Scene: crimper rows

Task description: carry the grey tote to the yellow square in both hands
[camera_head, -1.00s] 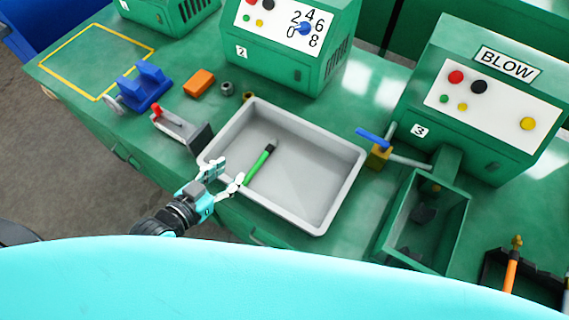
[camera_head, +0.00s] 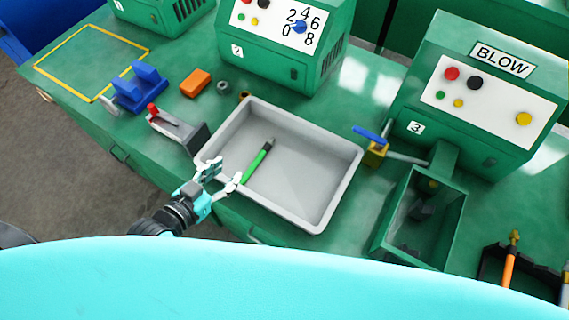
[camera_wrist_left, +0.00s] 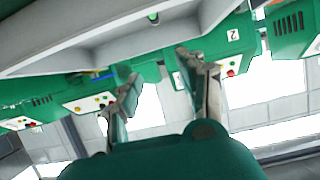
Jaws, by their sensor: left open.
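The grey tote (camera_head: 335,190) sits on the green bench, with a green-handled tool (camera_head: 258,160) lying inside it. My left gripper (camera_head: 222,177) is open at the tote's left front rim; in the head view its fingers overlap the rim. In the left wrist view the open fingers (camera_wrist_left: 160,85) are apart, with the grey tote wall (camera_wrist_left: 120,45) close above them. I cannot tell whether they touch it. My right gripper is not in view.
Between tote and square stand a grey device with a red knob (camera_head: 178,132), a blue block (camera_head: 140,88), an orange block (camera_head: 195,83) and small nuts. Right of the tote are a blue-handled valve (camera_head: 375,145) and a green open bin (camera_head: 425,220). Green machines line the back.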

